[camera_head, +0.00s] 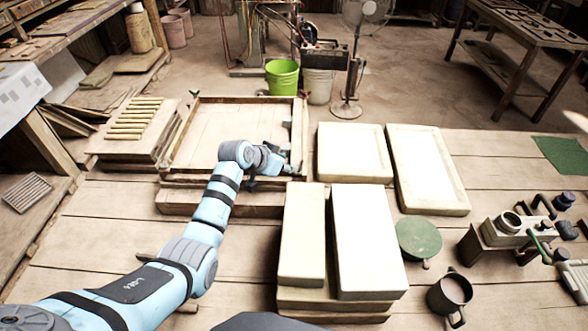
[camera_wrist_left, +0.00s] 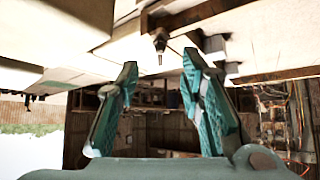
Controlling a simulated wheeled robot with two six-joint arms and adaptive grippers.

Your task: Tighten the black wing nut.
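My left gripper (camera_head: 262,180) reaches over the front right corner of a wooden frame (camera_head: 250,100). In the left wrist view the two teal fingers of the left gripper (camera_wrist_left: 160,62) stand apart with nothing between their pads. A small dark part with a thin tip, which looks like the black wing nut (camera_wrist_left: 160,42), shows just beyond the fingertips, roughly in line with the gap. It appears apart from the fingers. In the head view I cannot make out the wing nut, since the gripper and wrist cover that area. My right gripper does not show.
Pale slabs (camera_head: 368,240) lie stacked right of the gripper, with more slabs (camera_head: 428,170) behind. A green disc (camera_head: 419,239) and a brown mug (camera_head: 450,294) stand to their right. A stack with several tile strips (camera_head: 135,118) is at left. The front left planks are mostly clear.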

